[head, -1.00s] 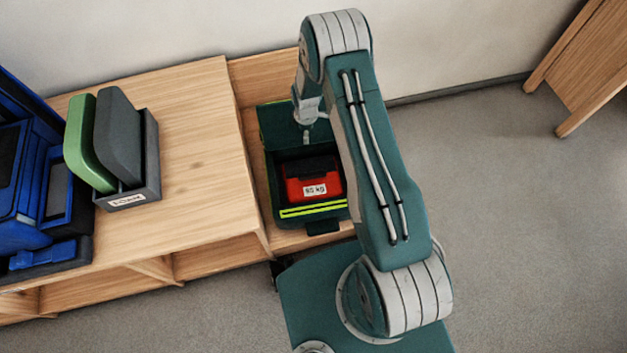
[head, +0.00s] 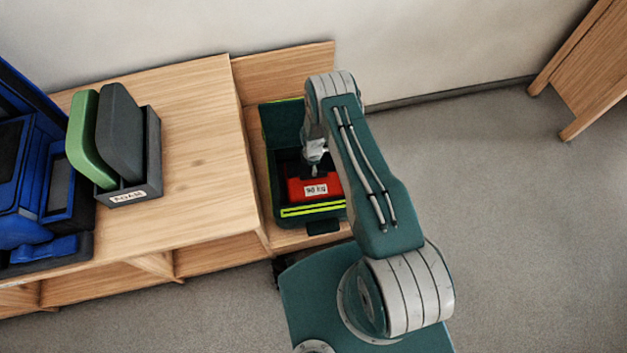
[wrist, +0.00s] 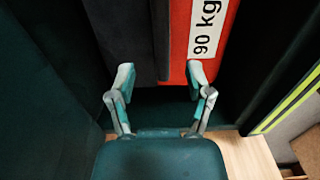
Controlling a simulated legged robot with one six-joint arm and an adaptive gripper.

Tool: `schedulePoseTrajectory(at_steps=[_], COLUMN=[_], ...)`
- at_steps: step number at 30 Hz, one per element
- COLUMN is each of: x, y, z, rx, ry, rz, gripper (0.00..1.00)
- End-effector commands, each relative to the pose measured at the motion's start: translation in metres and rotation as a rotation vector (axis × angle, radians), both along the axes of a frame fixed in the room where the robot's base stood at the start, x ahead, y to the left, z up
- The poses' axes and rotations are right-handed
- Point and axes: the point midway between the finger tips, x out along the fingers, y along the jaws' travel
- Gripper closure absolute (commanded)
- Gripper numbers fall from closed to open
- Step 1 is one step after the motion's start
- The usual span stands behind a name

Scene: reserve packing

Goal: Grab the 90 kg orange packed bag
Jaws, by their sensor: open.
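The orange-red packed bag (head: 328,188) lies inside a dark green open case on the low shelf. Its white label reads 90 kg, clear in the wrist view, where the orange side (wrist: 203,62) shows beside a dark grey part (wrist: 134,38). My gripper (head: 313,170) is at the case, over the bag's back part. In the wrist view my gripper (wrist: 160,76) is open, its two fingers apart, one near the dark part and one near the orange side. Nothing is held. Whether the fingertips touch the bag cannot be told.
The dark green case (head: 277,125) has a raised lid and yellow-green stripes at its front. A wooden bench (head: 195,150) on the left bears a grey holder (head: 128,198) with green and grey pads, and blue gear (head: 25,185). Floor on the right is clear.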

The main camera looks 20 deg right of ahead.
Motion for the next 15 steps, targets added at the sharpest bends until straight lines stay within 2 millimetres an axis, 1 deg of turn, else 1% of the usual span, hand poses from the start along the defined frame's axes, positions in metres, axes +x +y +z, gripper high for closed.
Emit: schedulePoseTrajectory(at_steps=[9,12,15], x=[-0.002,-0.002,-0.002], y=[-0.002,-0.002,-0.002], z=[-0.041,-0.049,-0.052], rx=[0.0,0.0,0.0], ry=[0.001,0.0,0.0], rz=[0.0,0.0,-0.001], gripper=[0.34,0.34,0.34])
